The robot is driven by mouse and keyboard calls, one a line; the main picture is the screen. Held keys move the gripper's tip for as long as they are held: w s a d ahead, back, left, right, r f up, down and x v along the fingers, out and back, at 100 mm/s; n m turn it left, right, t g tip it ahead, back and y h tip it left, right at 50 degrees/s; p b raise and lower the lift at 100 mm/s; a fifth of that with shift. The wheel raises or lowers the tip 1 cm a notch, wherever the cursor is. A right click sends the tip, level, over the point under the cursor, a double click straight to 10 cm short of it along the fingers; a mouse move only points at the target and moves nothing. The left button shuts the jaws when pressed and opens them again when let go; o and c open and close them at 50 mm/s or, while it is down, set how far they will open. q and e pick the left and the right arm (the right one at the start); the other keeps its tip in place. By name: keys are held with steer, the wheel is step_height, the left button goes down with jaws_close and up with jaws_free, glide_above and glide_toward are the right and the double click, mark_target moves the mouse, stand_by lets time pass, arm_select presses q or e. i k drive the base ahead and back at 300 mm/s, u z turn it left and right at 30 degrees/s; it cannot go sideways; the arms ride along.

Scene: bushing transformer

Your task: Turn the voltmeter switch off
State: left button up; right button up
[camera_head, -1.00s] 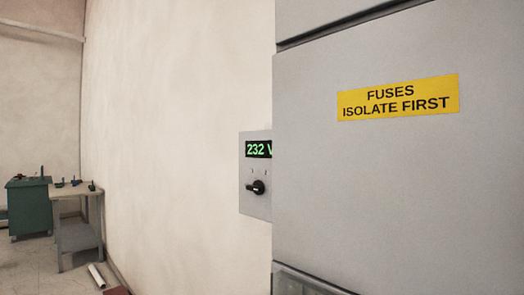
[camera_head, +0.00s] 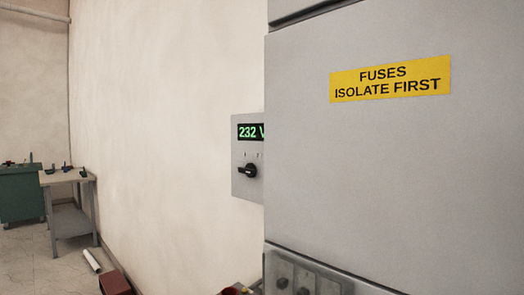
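The voltmeter panel (camera_head: 240,185) is a grey box on the wall, left of the large grey cabinet. Its right edge is hidden behind the cabinet. Its display (camera_head: 250,132) reads "232 V" in green, with the end cut off. Below the display is a black rotary switch (camera_head: 247,171), its handle lying roughly level and pointing left. Small marks sit above the switch, too small to read surely. Neither of my grippers shows in the view.
The grey cabinet (camera_head: 360,180) with a yellow "FUSES ISOLATE FIRST" label (camera_head: 390,79) fills the right side. A lower panel with knobs (camera_head: 305,276) is at the bottom. A workbench (camera_head: 68,178), green cabinet (camera_head: 22,192), white tube (camera_head: 91,260) and dark red box (camera_head: 115,283) stand at left.

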mark_target(250, 169)
steer(key=u, duration=0.05)
steer(key=k, duration=0.5)
steer(key=z, duration=0.65)
steer(key=i, duration=0.2)
steer(key=z, duration=0.35)
